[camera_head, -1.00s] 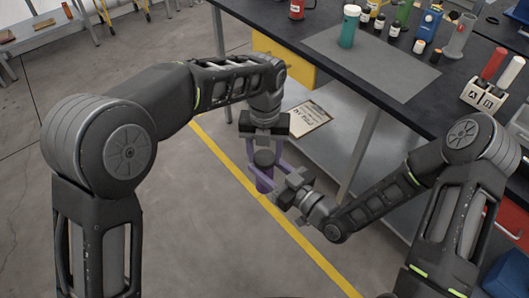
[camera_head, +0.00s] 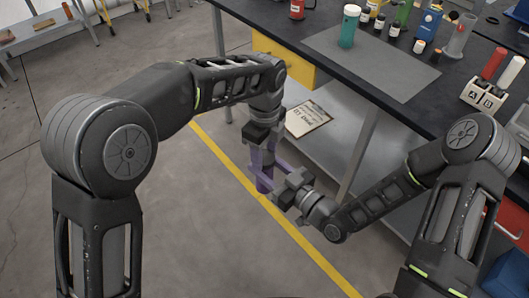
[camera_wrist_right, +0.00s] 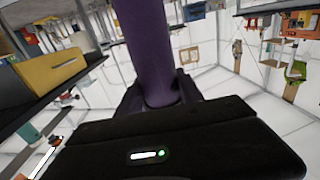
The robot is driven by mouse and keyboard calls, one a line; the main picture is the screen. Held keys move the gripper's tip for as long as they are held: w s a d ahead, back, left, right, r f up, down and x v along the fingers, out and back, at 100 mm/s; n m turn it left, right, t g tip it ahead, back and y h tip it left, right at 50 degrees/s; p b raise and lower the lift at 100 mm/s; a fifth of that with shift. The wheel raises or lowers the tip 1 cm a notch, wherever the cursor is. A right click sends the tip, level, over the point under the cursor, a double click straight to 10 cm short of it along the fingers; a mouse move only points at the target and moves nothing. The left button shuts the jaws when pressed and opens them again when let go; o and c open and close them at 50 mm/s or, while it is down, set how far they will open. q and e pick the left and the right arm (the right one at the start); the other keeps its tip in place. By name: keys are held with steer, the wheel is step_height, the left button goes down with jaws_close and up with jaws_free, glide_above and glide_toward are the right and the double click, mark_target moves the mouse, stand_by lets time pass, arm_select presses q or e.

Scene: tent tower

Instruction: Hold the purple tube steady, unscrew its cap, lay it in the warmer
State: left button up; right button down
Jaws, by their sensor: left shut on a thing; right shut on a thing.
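The purple tube (camera_head: 264,185) is held upright in the air in front of the bench, over the floor. My right gripper (camera_head: 275,184) is shut around its body from the side. The tube also fills the top middle of the right wrist view (camera_wrist_right: 147,45), between the fingers. My left gripper (camera_head: 262,157) points down from above and is shut at the tube's top, on the cap. The cap is mostly hidden behind the left fingers, so I cannot tell how far it is turned. I cannot make out for certain which thing is the warmer.
The black bench (camera_head: 300,36) stands right of the arms with a grey mat (camera_head: 385,65). On it are a teal bottle (camera_head: 349,27), several small bottles and a white A/B block (camera_head: 484,95) with red and white tubes. A clipboard (camera_head: 306,119) lies on the lower shelf.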

arm_select(q)
steer(key=n, duration=1.8)
steer(key=shift+r+n, duration=0.1)
steer(key=shift+n, duration=0.2)
steer(key=n, duration=1)
steer(key=shift+n, duration=0.3)
steer(key=n, duration=0.2)
steer(key=shift+n, duration=0.4)
steer(key=n, duration=0.9)
steer(key=shift+a+n, duration=0.1)
steer(key=shift+n, duration=0.3)
